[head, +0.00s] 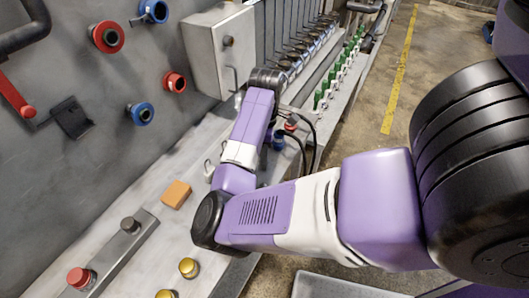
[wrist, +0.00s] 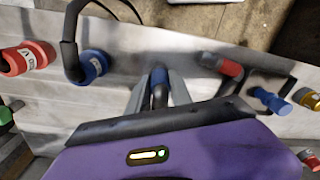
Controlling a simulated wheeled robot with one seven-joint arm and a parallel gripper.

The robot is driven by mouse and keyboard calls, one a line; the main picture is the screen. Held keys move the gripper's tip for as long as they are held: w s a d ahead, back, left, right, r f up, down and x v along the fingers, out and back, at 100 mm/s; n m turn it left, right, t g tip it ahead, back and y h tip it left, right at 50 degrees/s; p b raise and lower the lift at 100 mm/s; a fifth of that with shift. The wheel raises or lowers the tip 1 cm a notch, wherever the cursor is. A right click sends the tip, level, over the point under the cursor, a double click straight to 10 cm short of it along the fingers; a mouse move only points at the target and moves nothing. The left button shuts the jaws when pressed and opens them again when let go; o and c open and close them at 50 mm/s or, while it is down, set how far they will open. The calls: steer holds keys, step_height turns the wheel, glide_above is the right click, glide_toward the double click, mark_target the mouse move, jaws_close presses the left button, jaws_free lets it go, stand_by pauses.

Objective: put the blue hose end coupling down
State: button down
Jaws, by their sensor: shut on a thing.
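In the wrist view my gripper (wrist: 160,88) has its two grey fingers closed on a small blue piece, the blue hose end coupling (wrist: 160,76). The coupling is held over or against the pale metal bench; I cannot tell whether it touches. Its lower part is hidden between the fingers and my purple wrist housing. Another blue coupling (wrist: 88,66) with a black hose stands to the left in the wrist view, beside a red coupling (wrist: 30,58).
A red-handled part (wrist: 229,66) and a blue fitting (wrist: 271,99) lie right of my gripper. The head view shows an orange block (head: 176,194) on the bench, a red button (head: 80,278), a grey wall box (head: 218,50) and a row of green-topped items (head: 342,68).

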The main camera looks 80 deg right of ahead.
steer(key=c, duration=1.1)
jaws_free()
steer(key=shift+f, duration=0.1)
steer(key=shift+c, duration=0.2)
